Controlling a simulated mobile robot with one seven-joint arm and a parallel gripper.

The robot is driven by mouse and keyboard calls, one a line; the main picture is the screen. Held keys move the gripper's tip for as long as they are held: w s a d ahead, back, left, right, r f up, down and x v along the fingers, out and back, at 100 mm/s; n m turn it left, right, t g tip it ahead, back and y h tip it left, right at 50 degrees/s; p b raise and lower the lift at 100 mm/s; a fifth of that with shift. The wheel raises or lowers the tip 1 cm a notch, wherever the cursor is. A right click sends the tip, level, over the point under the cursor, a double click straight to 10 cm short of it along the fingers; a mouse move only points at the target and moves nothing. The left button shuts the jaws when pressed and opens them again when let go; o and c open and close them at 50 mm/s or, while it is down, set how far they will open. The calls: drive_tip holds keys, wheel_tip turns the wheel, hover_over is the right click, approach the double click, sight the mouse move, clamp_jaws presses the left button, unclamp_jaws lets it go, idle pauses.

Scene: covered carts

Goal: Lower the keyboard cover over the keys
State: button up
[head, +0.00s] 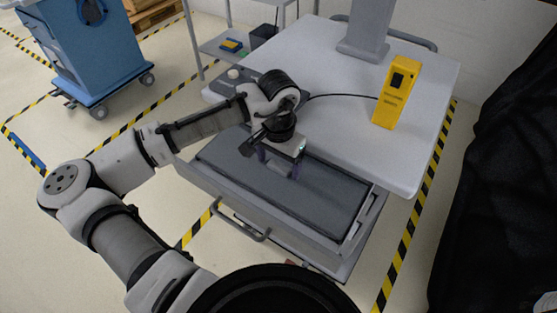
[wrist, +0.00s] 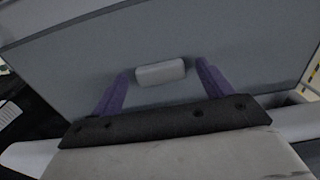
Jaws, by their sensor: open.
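The keyboard cover (head: 325,200) is a dark grey flat panel on the pull-out tray (head: 362,222) at the cart's front. It looks about level with the tray, and no keys show; I cannot tell whether a small gap remains under it. In the wrist view the cover (wrist: 215,40) fills most of the picture and has a small light grey grip tab (wrist: 160,72). My gripper (head: 278,165) is over the cover. Its purple fingers (wrist: 160,88) are open, one on each side of the tab, apart from it. I cannot tell their exact height.
The cart's light grey top (head: 340,125) lies just behind the tray, with a yellow device (head: 397,92) and a black cable on it. A blue cart (head: 90,45) stands at the far left. A black drape (head: 500,190) hangs at the right.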

drive_tip(key=shift+r, duration=0.1)
wheel_tip(320, 180, up, 14)
drive_tip(key=b, duration=0.1)
drive_tip(key=shift+b, duration=0.3)
drive_tip(key=shift+d, duration=0.1)
idle(0.4)
